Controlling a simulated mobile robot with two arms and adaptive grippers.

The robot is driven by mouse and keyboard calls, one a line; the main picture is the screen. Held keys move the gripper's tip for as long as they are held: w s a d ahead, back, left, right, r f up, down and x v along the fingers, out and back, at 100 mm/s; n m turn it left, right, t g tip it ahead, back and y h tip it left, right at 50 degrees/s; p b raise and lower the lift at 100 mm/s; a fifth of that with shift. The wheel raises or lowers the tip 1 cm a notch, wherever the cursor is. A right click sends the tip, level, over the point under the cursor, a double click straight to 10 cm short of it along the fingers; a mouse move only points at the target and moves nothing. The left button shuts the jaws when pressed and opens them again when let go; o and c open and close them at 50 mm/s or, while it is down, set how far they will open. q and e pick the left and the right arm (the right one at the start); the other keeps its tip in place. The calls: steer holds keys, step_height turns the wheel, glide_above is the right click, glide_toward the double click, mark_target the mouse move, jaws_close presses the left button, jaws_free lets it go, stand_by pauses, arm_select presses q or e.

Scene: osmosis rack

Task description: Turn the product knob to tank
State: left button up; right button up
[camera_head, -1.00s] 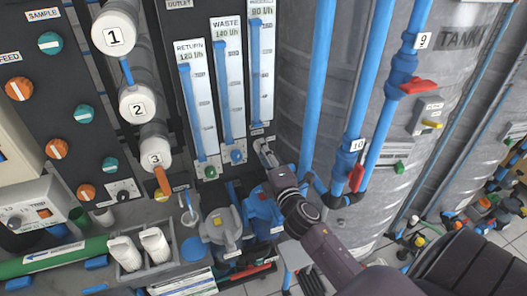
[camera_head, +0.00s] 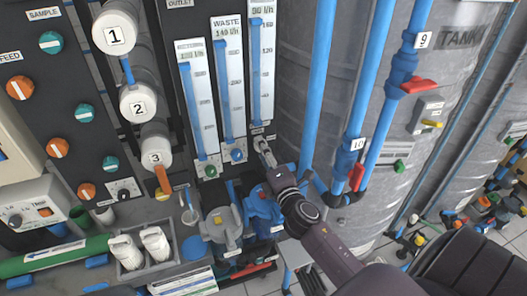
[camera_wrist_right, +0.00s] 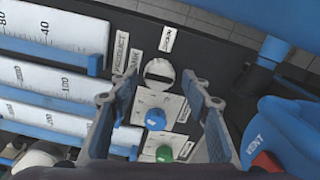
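The product knob (camera_wrist_right: 159,72) is a small round light-grey knob with a dark slot across it, on the dark panel in the right wrist view. Labels reading PRODUCT (camera_wrist_right: 121,48), TANK (camera_wrist_right: 132,64) and DRAIN (camera_wrist_right: 167,39) sit around it. My right gripper (camera_wrist_right: 160,79) is open, with one fingertip on each side of the knob; I cannot tell whether they touch it. In the head view my right gripper (camera_head: 264,150) is at the foot of the product flow meter (camera_head: 262,70) and hides the knob. My left gripper is not in view.
A blue knob (camera_wrist_right: 155,119) and a green knob (camera_wrist_right: 164,153) lie below between the fingers. A blue VENT housing (camera_wrist_right: 280,130) stands close on the right. In the head view blue pipes (camera_head: 318,80) and a grey tank (camera_head: 290,80) rise right of my gripper.

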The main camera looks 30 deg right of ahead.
steer(key=v, duration=1.2)
stand_by(0.6)
